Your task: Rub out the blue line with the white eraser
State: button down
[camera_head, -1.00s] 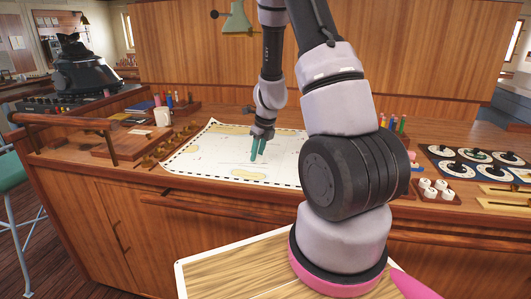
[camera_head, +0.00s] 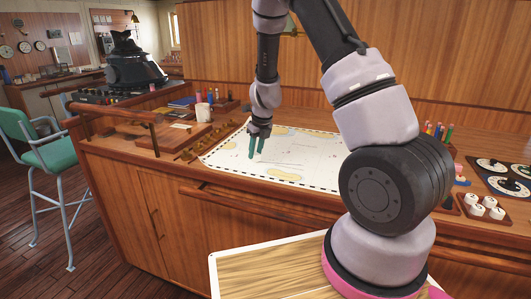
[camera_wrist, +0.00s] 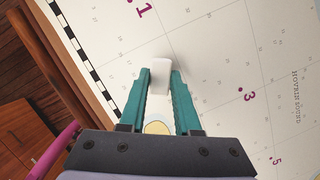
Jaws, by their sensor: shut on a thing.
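A nautical chart (camera_head: 295,155) lies on the wooden desk, with pale land patches and a black-and-white border. My gripper (camera_head: 257,147) points down over the chart's left part. In the wrist view my gripper (camera_wrist: 161,85) has its teal fingers shut on the white eraser (camera_wrist: 159,75), whose end shows between the fingertips. I cannot tell whether the eraser touches the chart.
A white mug (camera_head: 203,116) and a wooden board (camera_head: 172,138) stand left of the chart. Pens (camera_head: 438,132) and a tray of white pieces (camera_head: 482,207) are at the right. A wooden rail (camera_head: 112,111) edges the desk's left side.

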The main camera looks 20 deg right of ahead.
jog(key=s+d, duration=0.2)
jog(key=d, duration=0.3)
jog(key=s+d, duration=0.3)
jog(key=d, duration=0.3)
jog(key=s+d, duration=0.2)
jog(key=d, duration=0.3)
jog(key=shift+s+d, duration=0.2)
jog(key=shift+s, duration=0.1)
dwell(0.4)
jog(key=shift+f, duration=0.4)
dwell(2.0)
jog(key=shift+a, duration=0.1)
jog(key=shift+w+a, duration=0.25)
jog(key=shift+a, duration=0.25)
jog(key=shift+w+a, duration=0.2)
jog(key=shift+a, duration=0.25)
jog(key=shift+a, duration=0.15)
jog(key=shift+w+a, duration=0.3)
jog(key=shift+a, duration=0.2)
jog(key=shift+w+a, duration=0.25)
jog(key=shift+a, duration=0.2)
jog(key=shift+w+a, duration=0.2)
jog(key=shift+a, duration=0.3)
jog(key=shift+w+a, duration=0.2)
jog(key=shift+a, duration=0.3)
